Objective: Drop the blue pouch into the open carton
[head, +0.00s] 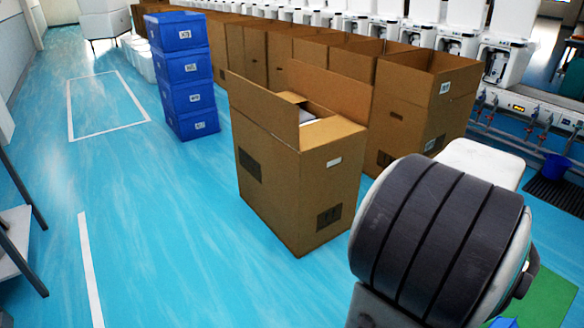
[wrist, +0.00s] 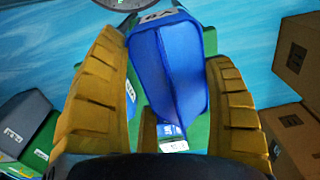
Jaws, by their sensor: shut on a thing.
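The blue pouch (wrist: 165,75) is between the two yellow ribbed fingers of my gripper (wrist: 165,62) in the wrist view. My gripper is shut on it. The pouch has a pale label near its top edge. In the head view my arm hides the gripper and the held pouch. The open carton (head: 293,195) is a brown box on the blue floor at the centre of the head view, left of my arm. Its flaps stand up, and something pale shows inside. Brown cartons show at the right of the wrist view (wrist: 292,125).
More open brown cartons (head: 425,105) stand behind and to the right. A stack of blue crates (head: 187,75) stands left of the carton. A green surface (head: 552,300) is at lower right. Dark grey labelled items (wrist: 22,122) lie left in the wrist view.

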